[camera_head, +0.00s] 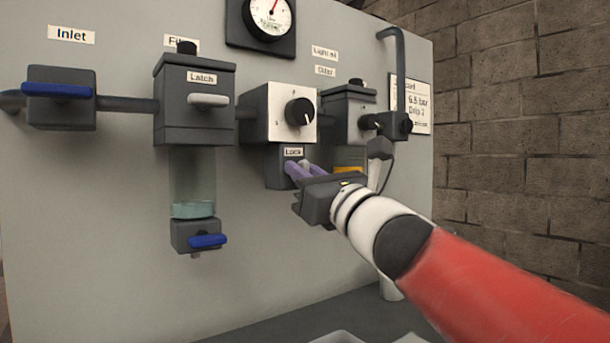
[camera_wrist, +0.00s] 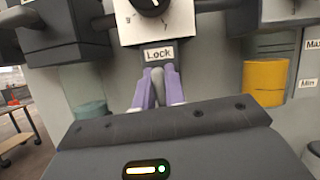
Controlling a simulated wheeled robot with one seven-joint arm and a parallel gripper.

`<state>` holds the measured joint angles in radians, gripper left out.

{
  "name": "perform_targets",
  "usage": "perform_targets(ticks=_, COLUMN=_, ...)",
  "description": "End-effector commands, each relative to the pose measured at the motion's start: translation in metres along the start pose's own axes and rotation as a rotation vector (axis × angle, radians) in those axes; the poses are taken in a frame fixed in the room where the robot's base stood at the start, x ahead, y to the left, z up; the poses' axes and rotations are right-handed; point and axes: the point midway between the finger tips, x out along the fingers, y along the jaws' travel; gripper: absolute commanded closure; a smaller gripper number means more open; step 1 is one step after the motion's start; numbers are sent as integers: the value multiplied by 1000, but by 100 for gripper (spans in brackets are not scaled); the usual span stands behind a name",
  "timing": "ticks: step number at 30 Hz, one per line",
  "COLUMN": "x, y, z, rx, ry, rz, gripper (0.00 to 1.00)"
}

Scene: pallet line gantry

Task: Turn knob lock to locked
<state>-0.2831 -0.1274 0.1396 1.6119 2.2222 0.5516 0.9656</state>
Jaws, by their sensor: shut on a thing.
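The knob lock is a small light grey piece (camera_wrist: 157,83) under the "Lock" label (camera_wrist: 159,54) in the wrist view. It is on the dark block below the white-faced regulator (camera_head: 277,117), which carries a black round knob (camera_head: 299,112). My gripper (camera_wrist: 158,88) has two purple fingers, one on each side of the grey piece, shut on it. In the head view my gripper (camera_head: 302,171) reaches the block from the lower right, and its fingers hide the grey piece. I cannot tell whether the lock stands at locked.
A filter unit (camera_head: 194,120) with a grey latch and clear bowl is left of the regulator. A blue-handled inlet valve (camera_head: 60,98) is farther left. A lubricator with a yellow bowl (camera_wrist: 265,82) is close on the right. A pressure gauge (camera_head: 268,18) is above.

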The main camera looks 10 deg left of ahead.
Motion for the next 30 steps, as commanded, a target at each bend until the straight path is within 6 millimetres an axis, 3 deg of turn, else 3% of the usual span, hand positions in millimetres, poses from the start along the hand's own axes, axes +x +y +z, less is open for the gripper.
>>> perform_targets(ticks=30, x=-1, y=3, z=-2, rx=-844, ry=1, rz=350, gripper=100)
